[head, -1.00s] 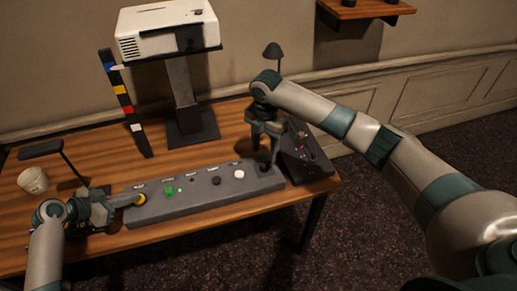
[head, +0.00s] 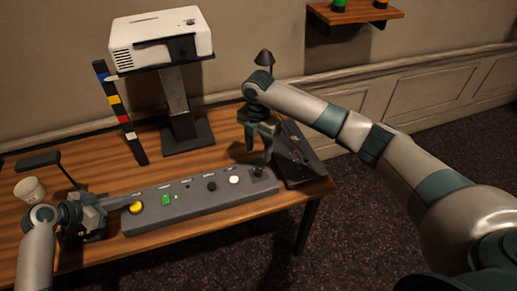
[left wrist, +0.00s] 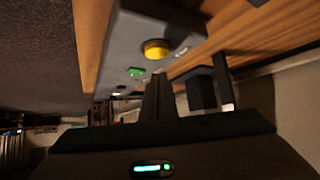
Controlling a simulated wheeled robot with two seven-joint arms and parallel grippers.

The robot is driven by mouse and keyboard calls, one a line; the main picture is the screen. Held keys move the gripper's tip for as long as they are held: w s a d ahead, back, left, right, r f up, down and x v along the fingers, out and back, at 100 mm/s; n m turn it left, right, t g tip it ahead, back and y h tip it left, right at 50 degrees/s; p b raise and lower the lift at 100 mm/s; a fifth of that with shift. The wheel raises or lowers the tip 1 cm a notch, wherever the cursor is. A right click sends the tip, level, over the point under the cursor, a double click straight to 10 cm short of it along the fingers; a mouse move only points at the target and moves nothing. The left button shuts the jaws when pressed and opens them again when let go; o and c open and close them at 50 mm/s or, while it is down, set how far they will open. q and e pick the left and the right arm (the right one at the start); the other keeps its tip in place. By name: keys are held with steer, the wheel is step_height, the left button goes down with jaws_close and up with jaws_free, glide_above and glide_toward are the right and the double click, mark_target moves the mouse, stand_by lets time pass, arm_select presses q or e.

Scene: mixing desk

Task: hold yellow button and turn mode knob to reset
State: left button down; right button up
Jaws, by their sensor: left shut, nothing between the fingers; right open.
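The yellow button (head: 136,207) is at the left end of the grey control panel (head: 188,214); it also shows in the left wrist view (left wrist: 155,49). My left gripper (head: 106,203) is shut and empty, just left of the button and apart from it. Its closed fingers (left wrist: 158,98) show in the wrist view. A dark knob (head: 259,172) is at the panel's right end, and a round black knob (head: 211,187) is further left. The labels are too small to read, so I cannot tell which is the mode knob. My right gripper (head: 259,152) is open above the right-end knob.
A green button (head: 166,199) and a white button (head: 234,180) are on the panel. A dark device (head: 300,160) stands right of it. A projector (head: 160,40) on a stand, a colour-banded strip (head: 118,105) and a cup (head: 30,190) are on the wooden desk (head: 225,125).

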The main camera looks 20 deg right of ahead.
arm_select(q)
steer(key=shift+r+p, duration=1)
steer(key=shift+r, duration=0.75)
